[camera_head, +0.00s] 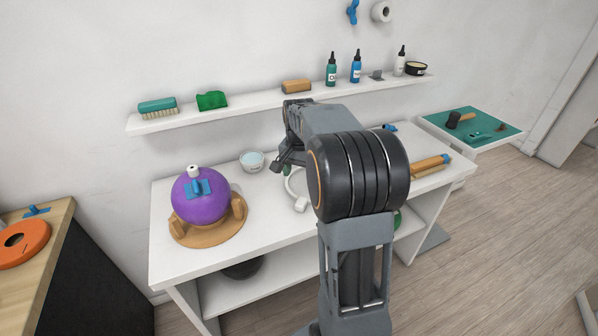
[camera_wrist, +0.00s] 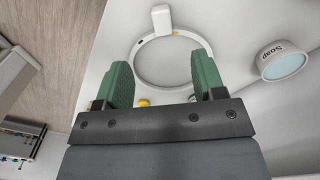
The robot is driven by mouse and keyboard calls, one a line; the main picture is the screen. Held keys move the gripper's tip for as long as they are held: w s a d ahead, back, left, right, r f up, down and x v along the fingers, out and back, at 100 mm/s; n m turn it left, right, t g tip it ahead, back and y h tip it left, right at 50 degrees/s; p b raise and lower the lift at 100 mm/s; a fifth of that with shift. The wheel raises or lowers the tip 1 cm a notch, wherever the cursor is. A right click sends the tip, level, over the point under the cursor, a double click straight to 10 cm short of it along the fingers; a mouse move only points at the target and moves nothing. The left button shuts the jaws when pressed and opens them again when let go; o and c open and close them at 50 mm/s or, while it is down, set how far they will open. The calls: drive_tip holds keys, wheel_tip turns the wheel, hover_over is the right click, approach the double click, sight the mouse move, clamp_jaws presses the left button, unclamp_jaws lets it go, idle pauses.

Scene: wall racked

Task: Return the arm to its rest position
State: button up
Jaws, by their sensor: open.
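My gripper (camera_wrist: 161,85) shows in the wrist view with two green finger pads spread apart and nothing between them. It is over the white table (camera_head: 165,238). A white ring-shaped thing (camera_wrist: 137,64) lies beyond the fingertips in the wrist view; in the head view it is partly hidden behind my arm. In the head view my arm reaches out over the table, and its bulky dark joint hides the middle of the table. The gripper fingers are mostly hidden there.
A purple ball (camera_head: 203,200) sits on a wooden stand at the table's left. A bowl marked Soap (camera_wrist: 284,62) stands near the ring; it also shows in the head view (camera_head: 252,161). A wall shelf (camera_head: 225,110) with bottles and brushes runs behind the arm. Wooden floor is open at right.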

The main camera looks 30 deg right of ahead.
idle(0.3)
drive_tip(key=s+a+n+t, duration=0.4)
drive_tip(key=s+a+n, duration=0.6)
drive_tip(key=s+a, duration=0.5)
drive_tip(key=shift+s+a+r+n, duration=0.25)
drive_tip(key=shift+s+a+n, duration=0.15)
drive_tip(key=shift+s, duration=0.35)
idle(0.6)
